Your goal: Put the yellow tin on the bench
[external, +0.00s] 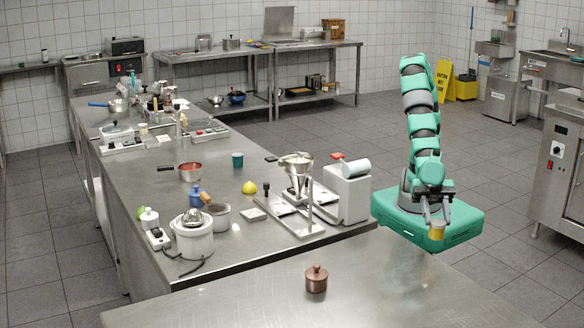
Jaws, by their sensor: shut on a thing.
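My gripper (435,216) is at the right of the external view, in front of my green base. It is shut on a small yellow tin (436,232), which hangs below the jaws, clear of any surface. The tin's upper part is partly hidden by the gripper. I cannot tell the exact gap between tin and bench.
A yellow floor sign (444,80) stands behind me. The foreground bench is clear right of the pot.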

